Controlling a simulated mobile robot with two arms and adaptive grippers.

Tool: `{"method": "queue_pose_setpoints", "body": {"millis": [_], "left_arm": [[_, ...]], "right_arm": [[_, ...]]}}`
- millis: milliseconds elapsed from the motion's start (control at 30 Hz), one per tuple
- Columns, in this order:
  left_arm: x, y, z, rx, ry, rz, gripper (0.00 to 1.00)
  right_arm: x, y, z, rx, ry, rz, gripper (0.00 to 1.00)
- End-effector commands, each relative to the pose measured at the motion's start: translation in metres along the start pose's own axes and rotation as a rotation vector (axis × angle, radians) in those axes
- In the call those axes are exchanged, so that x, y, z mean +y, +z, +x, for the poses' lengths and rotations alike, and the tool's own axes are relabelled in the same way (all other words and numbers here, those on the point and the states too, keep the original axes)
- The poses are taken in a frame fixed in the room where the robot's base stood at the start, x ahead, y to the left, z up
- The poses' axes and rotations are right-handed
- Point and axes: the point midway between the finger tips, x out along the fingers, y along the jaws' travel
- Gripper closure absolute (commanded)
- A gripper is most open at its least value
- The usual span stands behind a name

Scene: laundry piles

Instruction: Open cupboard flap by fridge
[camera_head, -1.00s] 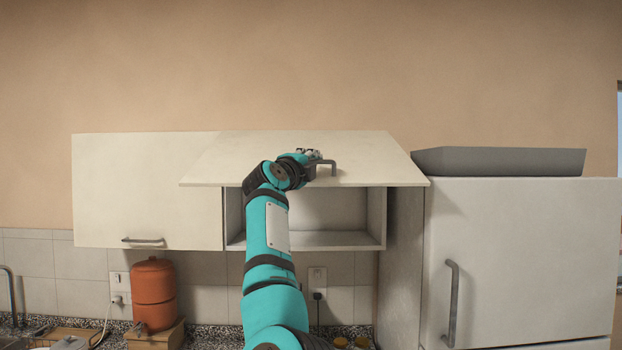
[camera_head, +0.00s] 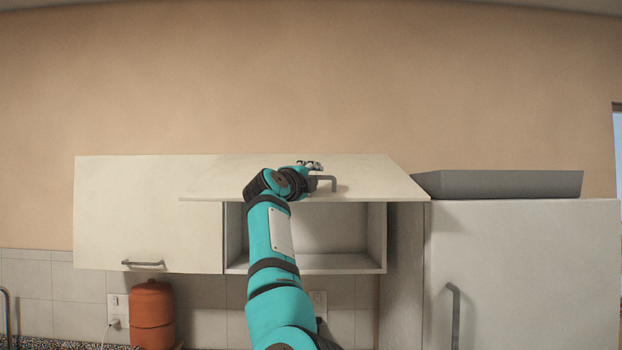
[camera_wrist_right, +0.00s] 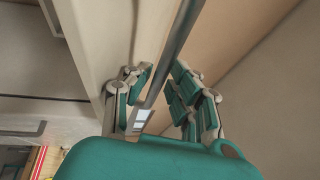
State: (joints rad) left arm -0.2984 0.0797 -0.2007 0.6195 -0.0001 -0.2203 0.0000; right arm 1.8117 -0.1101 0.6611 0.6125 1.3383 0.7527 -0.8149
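The cupboard flap (camera_head: 370,178) beside the fridge is hinged at the top and stands raised, close to level. The open cupboard (camera_head: 328,232) below it looks empty. The grey bar handle (camera_head: 333,184) is on the flap's outer face, near the front edge. My right gripper (camera_head: 311,166) is at this handle. In the right wrist view the handle bar (camera_wrist_right: 178,45) passes between the fingers of my right gripper (camera_wrist_right: 160,98), which stand apart on both sides of it. Contact with the bar is unclear. My left gripper is not in view.
The fridge (camera_head: 530,260) stands right of the cupboard, with a grey tray (camera_head: 500,184) on top. A closed cupboard door (camera_head: 145,212) is to the left. An orange canister (camera_head: 152,312) stands below it. The wall above the flap is bare.

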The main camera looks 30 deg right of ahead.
Motion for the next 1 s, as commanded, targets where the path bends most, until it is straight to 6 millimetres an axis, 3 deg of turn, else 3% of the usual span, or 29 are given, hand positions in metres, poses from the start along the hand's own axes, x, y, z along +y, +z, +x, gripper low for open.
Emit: {"method": "queue_pose_setpoints", "body": {"millis": [167, 367, 800, 1000], "left_arm": [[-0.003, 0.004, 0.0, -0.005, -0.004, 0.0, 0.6], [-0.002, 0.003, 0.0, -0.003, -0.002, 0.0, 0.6], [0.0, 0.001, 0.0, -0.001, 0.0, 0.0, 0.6], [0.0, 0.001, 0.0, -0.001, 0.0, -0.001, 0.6]], "right_arm": [[0.001, 0.0, -0.001, 0.0, 0.0, -0.001, 0.79], [0.0, 0.002, -0.015, -0.002, -0.001, 0.001, 0.79], [0.001, 0.001, -0.1, -0.001, -0.001, 0.0, 0.79], [0.001, -0.001, -0.115, 0.004, -0.001, -0.002, 0.79]]}}
